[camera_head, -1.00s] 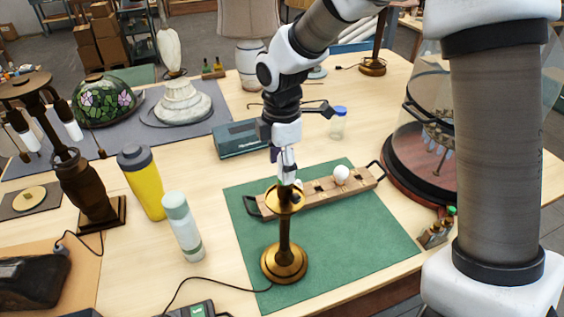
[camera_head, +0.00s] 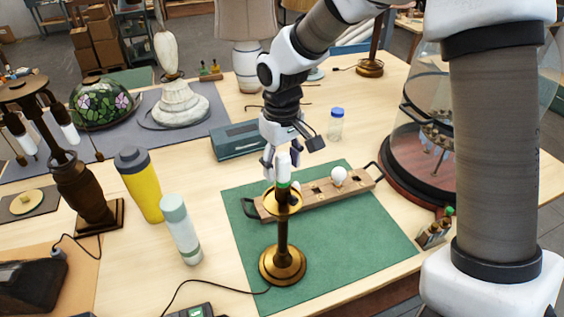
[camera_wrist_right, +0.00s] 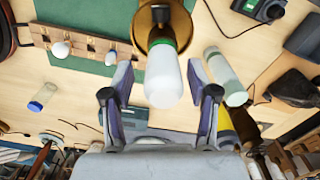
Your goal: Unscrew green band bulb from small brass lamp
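The small brass lamp (camera_head: 282,262) stands upright on the green mat (camera_head: 345,248). The green band bulb (camera_head: 283,172) is white with a green ring at its lower end and sits upright in the lamp's top; it also shows in the right wrist view (camera_wrist_right: 164,82). My right gripper (camera_head: 281,157) is above the lamp at the bulb. In the right wrist view its two fingers (camera_wrist_right: 159,78) are apart, one on each side of the bulb, with visible gaps. The lamp's socket is partly hidden behind its brass cup. My left gripper is not in view.
A wooden bulb rack (camera_head: 318,198) with black handles and a round white bulb (camera_head: 339,176) is just behind the lamp. A pale bottle (camera_head: 181,230) and yellow tumbler (camera_head: 143,190) stand left. A glass dome (camera_head: 408,140) stands right. The mat's front right is clear.

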